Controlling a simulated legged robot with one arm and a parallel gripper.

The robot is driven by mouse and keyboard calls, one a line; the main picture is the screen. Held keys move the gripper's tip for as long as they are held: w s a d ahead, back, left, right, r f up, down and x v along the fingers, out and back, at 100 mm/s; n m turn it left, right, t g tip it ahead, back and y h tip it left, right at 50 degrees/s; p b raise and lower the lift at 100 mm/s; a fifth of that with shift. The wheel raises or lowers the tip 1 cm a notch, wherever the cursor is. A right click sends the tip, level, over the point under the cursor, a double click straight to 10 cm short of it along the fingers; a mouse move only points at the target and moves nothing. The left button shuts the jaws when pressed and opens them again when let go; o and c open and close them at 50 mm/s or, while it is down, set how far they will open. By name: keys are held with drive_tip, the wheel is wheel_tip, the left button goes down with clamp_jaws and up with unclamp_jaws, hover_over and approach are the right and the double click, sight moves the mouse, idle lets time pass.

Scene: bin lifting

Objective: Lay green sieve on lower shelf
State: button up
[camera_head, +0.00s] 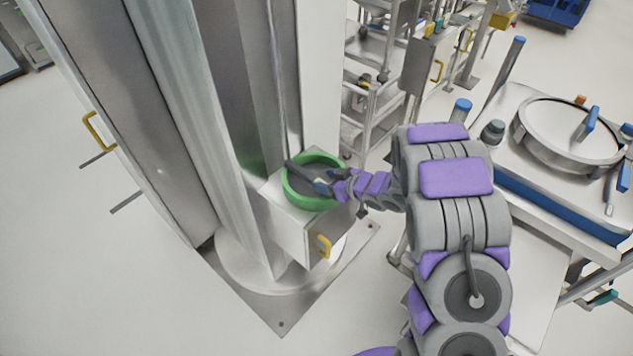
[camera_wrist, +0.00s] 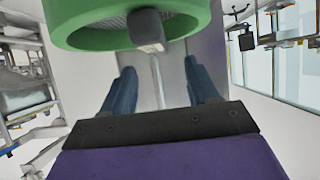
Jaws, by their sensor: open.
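The green sieve (camera_head: 304,201) sits at the top of a small steel box that juts from a tall column. Its green rim (camera_wrist: 95,38) fills the top of the wrist view, with grey mesh inside. A dark grey block (camera_wrist: 148,30) at the rim looks like its handle. My gripper (camera_head: 326,184) is at the sieve's right side in the head view. The block appears just beyond the fingertips. I cannot tell whether the fingers touch the sieve.
The steel box (camera_head: 291,228) has a yellow handle (camera_head: 323,246). The column (camera_head: 185,110) rises behind and left. A steel rack with shelves (camera_head: 373,118) stands at the back. A workbench with a round lidded vessel (camera_head: 568,134) is on the right. The floor at lower left is clear.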

sight(309, 177)
drive_tip(key=a, duration=0.1)
drive_tip(key=w+a+f, duration=0.1)
drive_tip(key=a, duration=0.2)
drive_tip(key=shift+w+f, duration=0.25)
drive_tip(key=shift+f, duration=0.1)
drive_tip(key=shift+w+a+f, duration=0.15)
drive_tip(key=shift+w, duration=0.1)
drive_tip(key=shift+w+d, duration=0.15)
drive_tip(key=shift+d, duration=0.65)
drive_tip(key=shift+w+d+f+b, duration=0.1)
drive_tip(key=shift+w+d+b, duration=0.1)
drive_tip(key=shift+d+b, duration=0.15)
drive_tip(key=shift+w+a+f, duration=0.15)
drive_tip(key=shift+w+f, duration=0.05)
drive_tip(key=shift+w, duration=0.1)
drive_tip(key=a, duration=0.1)
drive_tip(key=w+a+f, duration=0.1)
drive_tip(key=a, duration=0.3)
drive_tip(key=shift+w+a+f+b, duration=0.15)
drive_tip(key=shift+w+f+b, duration=0.2)
drive_tip(key=shift+w+f, duration=0.05)
drive_tip(key=d, duration=0.2)
drive_tip(key=shift+d+r, duration=0.15)
drive_tip(key=shift+d, duration=0.2)
drive_tip(key=c, duration=0.7)
drive_tip(key=shift+a, duration=0.3)
drive_tip(key=shift+c, duration=1.3)
drive_tip(key=shift+a, duration=0.65)
clamp_jaws()
